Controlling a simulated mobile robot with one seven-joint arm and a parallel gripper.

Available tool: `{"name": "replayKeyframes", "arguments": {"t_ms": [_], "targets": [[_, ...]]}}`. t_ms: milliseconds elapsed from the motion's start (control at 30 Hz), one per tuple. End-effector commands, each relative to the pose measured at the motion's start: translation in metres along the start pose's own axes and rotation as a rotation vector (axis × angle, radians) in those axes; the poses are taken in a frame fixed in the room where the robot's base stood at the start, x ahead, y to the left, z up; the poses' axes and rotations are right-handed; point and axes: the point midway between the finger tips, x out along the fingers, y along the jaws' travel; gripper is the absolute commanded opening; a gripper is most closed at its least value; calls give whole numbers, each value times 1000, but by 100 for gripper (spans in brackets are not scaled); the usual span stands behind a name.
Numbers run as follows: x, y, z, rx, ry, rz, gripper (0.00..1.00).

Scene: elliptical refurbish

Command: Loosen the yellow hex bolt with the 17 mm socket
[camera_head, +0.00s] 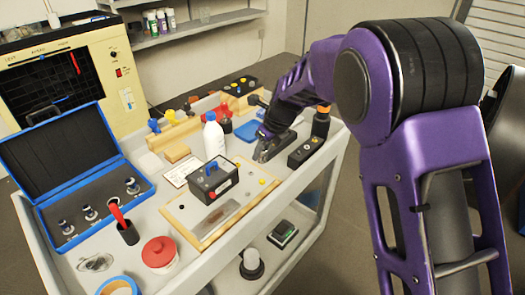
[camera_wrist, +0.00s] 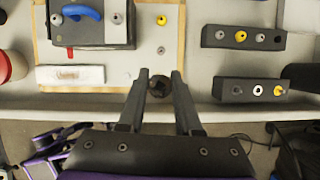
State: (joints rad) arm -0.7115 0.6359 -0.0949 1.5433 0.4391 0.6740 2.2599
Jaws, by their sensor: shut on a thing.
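My gripper (camera_wrist: 163,78) is in the wrist view, its two fingers on either side of a dark round socket (camera_wrist: 160,86). In the head view my gripper (camera_head: 266,138) is over the cart's right side, and the socket cannot be made out. A yellow bolt (camera_wrist: 162,20) stands on the wood-edged board, with a grey bolt (camera_wrist: 161,50) nearer the gripper. Other yellow bolt heads sit on the upper dark block (camera_wrist: 241,36) and the lower dark block (camera_wrist: 278,90). I cannot tell which is the hex bolt. The blue case (camera_head: 62,150) is open, with several sockets (camera_head: 90,212) inside.
A dark box with a blue handle (camera_head: 212,181) stands on the board (camera_head: 172,213). A white bottle (camera_head: 214,138), a red-lidded jar (camera_head: 158,252) and a red-handled tool in a dark cup (camera_head: 128,232) stand on the cart. A dark block (camera_head: 305,150) lies near the right edge.

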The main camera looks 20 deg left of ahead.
Motion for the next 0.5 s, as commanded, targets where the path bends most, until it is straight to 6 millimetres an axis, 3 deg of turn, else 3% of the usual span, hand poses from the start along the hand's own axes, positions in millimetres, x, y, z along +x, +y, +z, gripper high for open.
{"name": "replayKeyframes", "arguments": {"t_ms": [500], "targets": [[37,0,-16,3,1,0,0]]}}
